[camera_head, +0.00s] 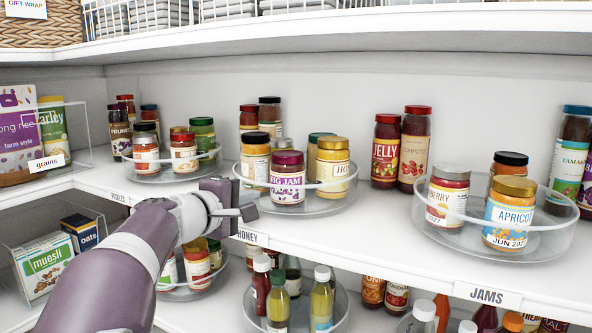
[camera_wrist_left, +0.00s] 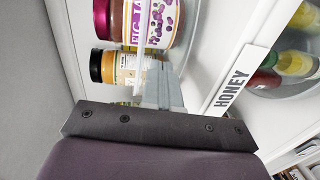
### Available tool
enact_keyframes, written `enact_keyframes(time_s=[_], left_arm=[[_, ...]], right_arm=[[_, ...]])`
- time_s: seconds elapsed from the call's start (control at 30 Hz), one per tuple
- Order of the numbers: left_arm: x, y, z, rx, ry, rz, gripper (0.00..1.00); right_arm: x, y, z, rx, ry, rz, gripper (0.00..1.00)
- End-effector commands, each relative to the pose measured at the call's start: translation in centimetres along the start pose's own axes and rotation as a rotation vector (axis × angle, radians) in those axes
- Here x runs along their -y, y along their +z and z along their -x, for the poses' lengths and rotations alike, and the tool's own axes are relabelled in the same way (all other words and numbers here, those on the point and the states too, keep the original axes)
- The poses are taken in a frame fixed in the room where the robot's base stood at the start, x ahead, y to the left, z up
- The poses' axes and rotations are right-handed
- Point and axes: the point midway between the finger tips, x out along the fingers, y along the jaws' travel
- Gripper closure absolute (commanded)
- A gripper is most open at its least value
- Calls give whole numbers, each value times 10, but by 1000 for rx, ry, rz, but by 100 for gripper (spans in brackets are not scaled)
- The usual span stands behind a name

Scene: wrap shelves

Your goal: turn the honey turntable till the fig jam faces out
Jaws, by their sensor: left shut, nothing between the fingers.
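The honey turntable (camera_head: 318,207) is a clear round tray on the middle shelf, above the HONEY label (camera_head: 253,237). The fig jam (camera_head: 287,181), with a purple lid and a purple-and-white label, stands at its front, label toward me; it also shows in the left wrist view (camera_wrist_left: 150,22). A honey jar (camera_head: 332,165) stands to its right, and a black-lidded jar (camera_head: 255,158) behind it to the left. My left gripper (camera_head: 250,212) is shut and empty at the turntable's front left edge. I cannot tell if it touches the rim. My right gripper is out of view.
A pickles turntable (camera_head: 170,176) stands to the left, and a jams turntable (camera_head: 455,238) to the right. Two red-lidded jars stand between the honey and jams turntables. Bottles (camera_head: 278,303) stand on the shelf below. The shelf's front edge is clear right of my gripper.

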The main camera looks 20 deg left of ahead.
Motion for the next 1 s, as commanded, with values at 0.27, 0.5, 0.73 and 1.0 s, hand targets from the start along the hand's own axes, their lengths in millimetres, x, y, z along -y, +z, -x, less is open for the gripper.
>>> enact_keyframes(time_s=[0.27,0.5,0.73,1.0], left_arm=[[0,-14,-3,0,-1,0,100],[0,-14,-3,0,-1,0,100],[4,-17,10,-2,1,-1,100],[6,-20,32,-1,-1,-1,100]], right_arm=[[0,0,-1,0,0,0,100],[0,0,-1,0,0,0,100],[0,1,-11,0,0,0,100],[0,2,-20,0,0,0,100]])
